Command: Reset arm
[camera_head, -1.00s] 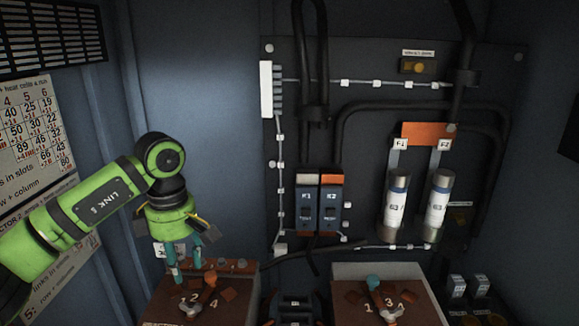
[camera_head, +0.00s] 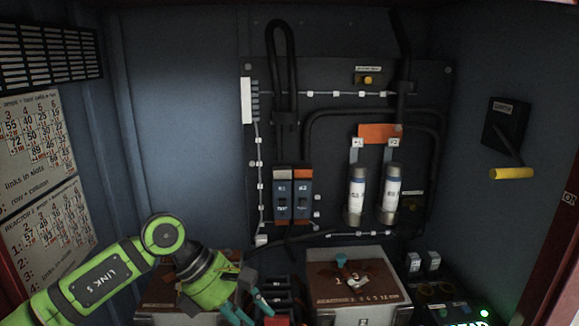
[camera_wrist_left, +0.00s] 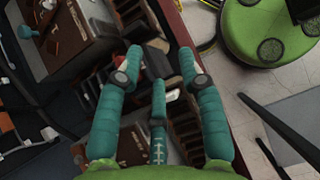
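My left arm comes in from the lower left in the head view, green with dark joints. My left gripper (camera_head: 252,308) has teal fingers and points down at the bottom edge, in front of the left brown box (camera_head: 165,300), covering part of it. In the left wrist view the gripper (camera_wrist_left: 160,65) has its fingers spread, with nothing held between them. The fingers hang above a red-brown edge and dark slotted parts. My right arm and gripper do not show in the head view.
The right brown box (camera_head: 375,285) has a teal-tipped knob (camera_head: 341,262). Two fuses (camera_head: 357,197) hang on the back panel (camera_head: 330,75). A yellow-handled lever (camera_head: 511,173) sticks out from the right wall. A green light (camera_head: 484,313) glows at lower right.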

